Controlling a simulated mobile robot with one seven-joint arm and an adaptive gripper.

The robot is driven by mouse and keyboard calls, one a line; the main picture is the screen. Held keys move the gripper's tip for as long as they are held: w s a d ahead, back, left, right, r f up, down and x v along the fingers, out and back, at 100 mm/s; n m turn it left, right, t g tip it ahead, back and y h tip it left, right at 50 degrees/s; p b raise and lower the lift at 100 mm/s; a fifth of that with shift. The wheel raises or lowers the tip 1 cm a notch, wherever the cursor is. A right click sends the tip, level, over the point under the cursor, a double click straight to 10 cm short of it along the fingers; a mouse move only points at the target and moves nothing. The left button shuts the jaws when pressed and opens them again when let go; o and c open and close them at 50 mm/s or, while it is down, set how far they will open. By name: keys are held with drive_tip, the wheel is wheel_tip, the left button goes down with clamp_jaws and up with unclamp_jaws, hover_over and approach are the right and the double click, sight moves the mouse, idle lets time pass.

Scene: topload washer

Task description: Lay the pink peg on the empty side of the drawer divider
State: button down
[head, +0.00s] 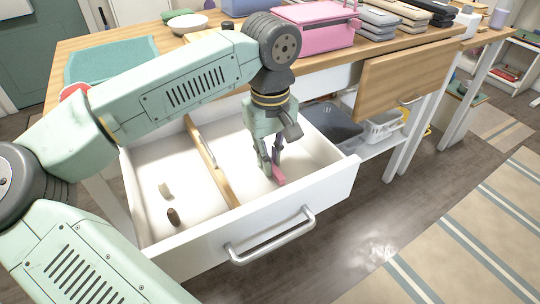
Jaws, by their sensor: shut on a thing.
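The pink peg (279,177) is between the fingertips of my gripper (271,170), which is shut on it. My gripper points down into the right-hand side of the open white drawer (205,256). The peg is low over the drawer floor; I cannot tell whether it touches it. The wooden divider (222,184) runs front to back, to the left of my gripper. The fingers partly hide the peg. No other loose object shows in the right-hand side. On the left side lie a cream peg (165,190) and a dark brown peg (173,216).
The drawer's front wall has a metal handle (270,238). A grey bin (333,125) and white basket (382,126) stand right of the drawer.

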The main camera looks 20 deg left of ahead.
drive_tip(key=shift+f, duration=0.2)
drive_tip(key=c, duration=1.7)
unclamp_jaws()
drive_tip(key=shift+o, duration=0.2)
wheel_tip(320, 180, up, 12)
drive_tip(key=shift+r, duration=0.25)
